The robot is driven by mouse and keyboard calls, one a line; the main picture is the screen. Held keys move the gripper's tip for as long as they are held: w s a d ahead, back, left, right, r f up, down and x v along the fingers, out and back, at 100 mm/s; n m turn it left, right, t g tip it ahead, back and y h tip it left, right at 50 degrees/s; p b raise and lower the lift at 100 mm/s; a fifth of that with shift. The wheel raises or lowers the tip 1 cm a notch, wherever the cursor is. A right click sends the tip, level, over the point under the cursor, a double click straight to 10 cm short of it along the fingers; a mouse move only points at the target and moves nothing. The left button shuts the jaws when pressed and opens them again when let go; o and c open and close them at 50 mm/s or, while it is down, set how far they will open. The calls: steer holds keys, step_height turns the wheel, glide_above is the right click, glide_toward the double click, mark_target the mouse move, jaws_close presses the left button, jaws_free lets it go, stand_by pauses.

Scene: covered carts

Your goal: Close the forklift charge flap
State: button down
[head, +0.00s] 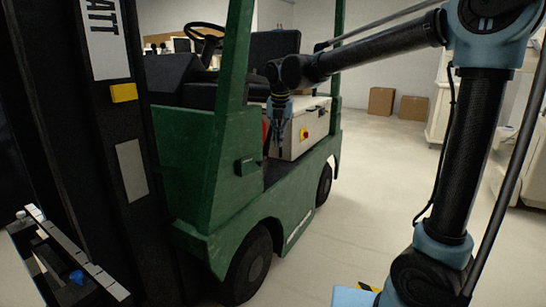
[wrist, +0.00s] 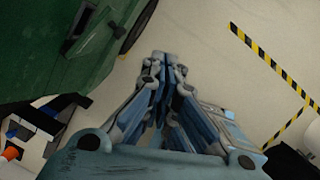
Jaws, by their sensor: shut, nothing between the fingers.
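The forklift (head: 185,150) is green and stands at left and centre in the head view. A light box-like housing (head: 308,128) with a red button on a yellow plate sits on its side. A small dark fitting (head: 245,166) is on the green body to the left of my gripper. I cannot tell for sure which part is the charge flap. My gripper (head: 280,153) points down, in front of the housing's left end. In the wrist view my gripper (wrist: 166,58) has its fingertips together, with nothing between them, and the green body (wrist: 45,45) is at upper left.
The forklift's dark mast (head: 75,110) fills the left of the head view. Cardboard boxes (head: 382,101) stand at the back, and pale carts (head: 445,100) at the right. The pale floor (head: 355,215) between is clear. Yellow-black tape (wrist: 262,50) marks the floor in the wrist view.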

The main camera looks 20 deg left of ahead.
mark_target(253, 165)
steer(key=a+f+m+y, duration=0.1)
steer(key=f+m, duration=0.4)
steer(key=m, duration=0.7)
steer(key=a+f+m+y, duration=0.1)
steer(key=a+f+m, duration=0.2)
steer(key=m, duration=0.9)
steer(key=shift+w+f+m+g+y, duration=0.3)
steer(key=shift+w+f, duration=0.05)
steer(key=shift+f, duration=0.75)
steer(key=shift+a, duration=0.15)
